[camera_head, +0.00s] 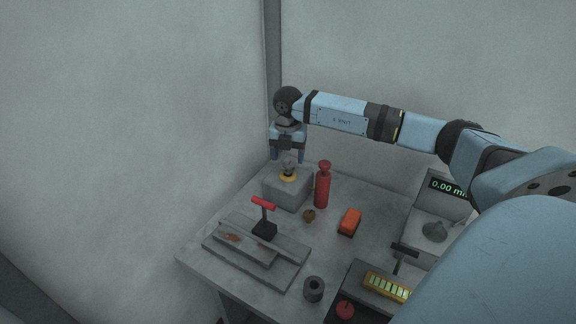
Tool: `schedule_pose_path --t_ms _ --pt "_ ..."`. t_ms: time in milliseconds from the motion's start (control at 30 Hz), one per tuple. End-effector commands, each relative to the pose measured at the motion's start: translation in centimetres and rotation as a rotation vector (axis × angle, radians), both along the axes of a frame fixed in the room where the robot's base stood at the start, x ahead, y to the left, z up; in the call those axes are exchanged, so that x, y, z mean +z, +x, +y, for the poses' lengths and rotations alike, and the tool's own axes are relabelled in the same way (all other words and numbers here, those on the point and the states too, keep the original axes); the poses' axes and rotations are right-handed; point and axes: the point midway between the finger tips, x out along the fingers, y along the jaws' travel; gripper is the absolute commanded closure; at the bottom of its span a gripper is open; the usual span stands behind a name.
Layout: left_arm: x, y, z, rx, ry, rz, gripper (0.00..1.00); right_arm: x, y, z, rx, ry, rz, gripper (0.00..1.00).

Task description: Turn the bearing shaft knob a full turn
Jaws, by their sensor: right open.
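A grey block (288,193) stands at the back left of the table. On its top sits a knob-like grey piece (289,167) with a yellow ring (287,178) around its base. My right gripper (287,159) points down over the block, its fingers apart, one on each side of the knob in this view. Whether the fingers touch the knob cannot be told at this size. My left gripper is not in the picture.
Close to the block's right stands a red bottle-shaped object (323,187). A small brown ball (309,215) and an orange block (349,221) lie in front. A red-handled fixture (264,222) stands on stepped grey plates. A dark cylinder (313,289) and a gauge with a display (447,187) are further right.

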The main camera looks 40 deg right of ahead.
Motion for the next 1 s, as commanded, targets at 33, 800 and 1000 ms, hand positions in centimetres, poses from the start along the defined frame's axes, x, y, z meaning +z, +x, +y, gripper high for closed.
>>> schedule_pose_path --t_ms 33,800,1000 --pt "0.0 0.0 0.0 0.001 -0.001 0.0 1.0 1.4 0.1 0.0 0.001 0.0 -0.005 0.33" --pt "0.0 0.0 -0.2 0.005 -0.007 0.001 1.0 8.9 0.0 0.0 0.0 0.0 -0.001 0.33" --pt "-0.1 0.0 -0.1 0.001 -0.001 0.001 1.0 8.9 0.0 0.0 0.001 0.001 -0.001 0.33"
